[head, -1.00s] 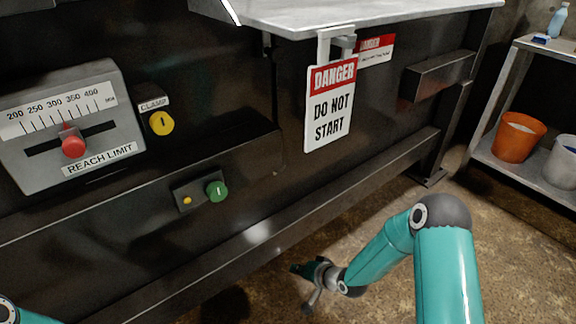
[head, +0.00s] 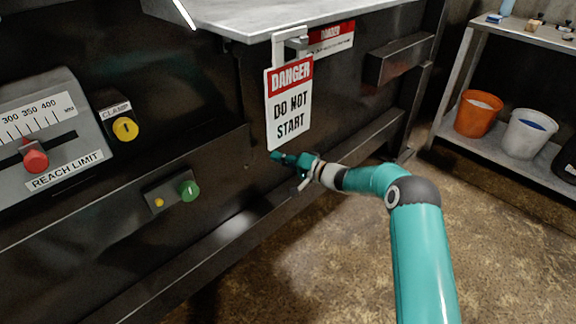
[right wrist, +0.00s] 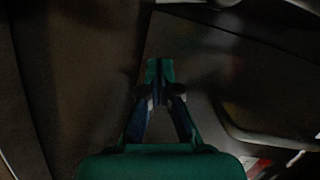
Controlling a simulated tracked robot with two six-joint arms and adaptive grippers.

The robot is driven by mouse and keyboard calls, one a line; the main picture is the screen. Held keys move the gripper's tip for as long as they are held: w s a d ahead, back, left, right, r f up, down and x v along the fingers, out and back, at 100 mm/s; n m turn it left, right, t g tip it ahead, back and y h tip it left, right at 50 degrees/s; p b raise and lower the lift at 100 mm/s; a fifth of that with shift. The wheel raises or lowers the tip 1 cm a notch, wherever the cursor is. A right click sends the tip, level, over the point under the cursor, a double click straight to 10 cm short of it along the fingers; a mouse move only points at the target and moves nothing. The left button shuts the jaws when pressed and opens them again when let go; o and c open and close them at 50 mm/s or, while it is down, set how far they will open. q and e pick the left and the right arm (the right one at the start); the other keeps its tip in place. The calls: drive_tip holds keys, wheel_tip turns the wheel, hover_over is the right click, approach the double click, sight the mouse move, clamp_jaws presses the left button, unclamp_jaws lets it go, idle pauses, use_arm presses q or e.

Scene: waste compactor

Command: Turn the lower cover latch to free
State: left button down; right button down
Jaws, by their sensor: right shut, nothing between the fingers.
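I cannot make out the lower cover latch in either view. My right gripper (head: 279,156) is in front of the dark machine front, just below the white and red DO NOT START sign (head: 289,105). It points left toward the panel, and I cannot tell whether it touches it. In the right wrist view its fingers (right wrist: 160,72) are together and empty, over a dark, blurred surface. My left gripper is not in view.
A metal box (head: 398,60) juts out at right. A shelf holds an orange bucket (head: 478,115) and a white bucket (head: 527,134). Open floor lies below.

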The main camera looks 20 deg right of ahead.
sight(260, 152)
drive_tip(key=b+x, duration=0.1)
drive_tip(key=x, duration=0.3)
drive_tip(key=shift+w+a+f, duration=0.1)
drive_tip(key=a, duration=0.1)
drive_tip(key=s+a+b, duration=0.1)
drive_tip(key=a+f, duration=0.1)
drive_tip(key=shift+s+a+b, duration=0.2)
drive_tip(key=shift+s+b, duration=0.1)
drive_tip(key=m+p, duration=0.1)
drive_tip(key=a+m+p, duration=0.1)
drive_tip(key=f+m+p, duration=0.1)
drive_tip(key=shift+s+a+t+y, duration=0.25)
drive_tip(key=shift+t+y, duration=0.05)
